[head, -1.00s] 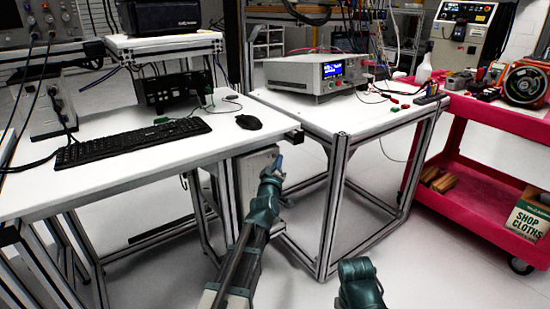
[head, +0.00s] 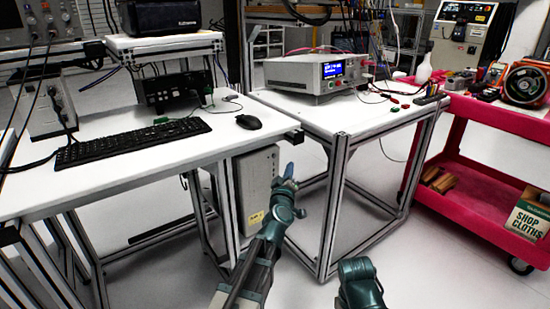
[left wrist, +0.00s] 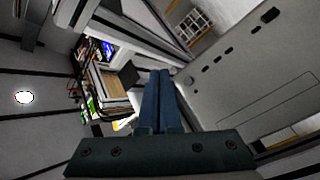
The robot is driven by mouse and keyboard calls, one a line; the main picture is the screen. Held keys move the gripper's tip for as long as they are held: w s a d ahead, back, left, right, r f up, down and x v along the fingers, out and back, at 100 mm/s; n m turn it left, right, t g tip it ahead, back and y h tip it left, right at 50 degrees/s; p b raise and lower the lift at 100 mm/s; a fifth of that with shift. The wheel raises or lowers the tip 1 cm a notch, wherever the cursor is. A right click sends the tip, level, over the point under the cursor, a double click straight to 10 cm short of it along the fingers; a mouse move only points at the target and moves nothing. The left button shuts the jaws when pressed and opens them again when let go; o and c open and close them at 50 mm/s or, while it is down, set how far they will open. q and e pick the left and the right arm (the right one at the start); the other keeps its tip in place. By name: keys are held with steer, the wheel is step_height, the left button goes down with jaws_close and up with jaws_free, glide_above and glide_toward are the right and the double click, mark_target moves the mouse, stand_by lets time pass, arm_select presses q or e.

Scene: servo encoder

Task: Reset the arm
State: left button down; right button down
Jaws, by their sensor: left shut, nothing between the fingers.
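My left arm comes up from the bottom of the head view. Its gripper (head: 289,171) is in the gap between the two white tables, below tabletop height, in front of a grey box-shaped unit. In the left wrist view the blue fingers of the left gripper (left wrist: 160,76) lie together, shut and empty. A teal part of my right arm shows at the bottom of the head view, but its gripper is not in view.
The left table (head: 110,170) holds a keyboard (head: 130,142) and mouse (head: 248,122). The right table (head: 375,119) holds a power supply (head: 318,75). The grey unit (head: 256,185) stands beside the left table's leg. A red cart (head: 480,115) stands at right. Open floor (head: 305,285) lies in front.

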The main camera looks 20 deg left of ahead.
arm_select(q)
steer(key=s+d+f+m+g+h, duration=0.3)
steer(key=d+f+m+h, duration=0.1)
steer(key=d, duration=0.3)
steer(key=s+d+f+m+g+h, duration=0.2)
steer(key=d+f+m+h, duration=0.15)
steer(key=d, duration=0.45)
steer(key=s+d+f+m+g, duration=0.4)
steer(key=s+f+m+g, duration=0.1)
steer(key=s+f, duration=0.3)
steer(key=s+a+f+m+g+y, duration=0.1)
steer(key=s+a+f+g+y, duration=0.25)
steer(key=s, duration=0.65)
steer(key=s+a+f+m+g+y, duration=0.25)
steer(key=s+f+g, duration=0.25)
steer(key=s, duration=0.4)
step_height(320, 180, up, 38)
steer(key=s+n+p, duration=0.1)
steer(key=p, duration=3.6)
steer(key=shift+s+f+y, duration=0.15)
steer(key=shift+f+y, duration=0.1)
steer(key=shift+y, duration=0.1)
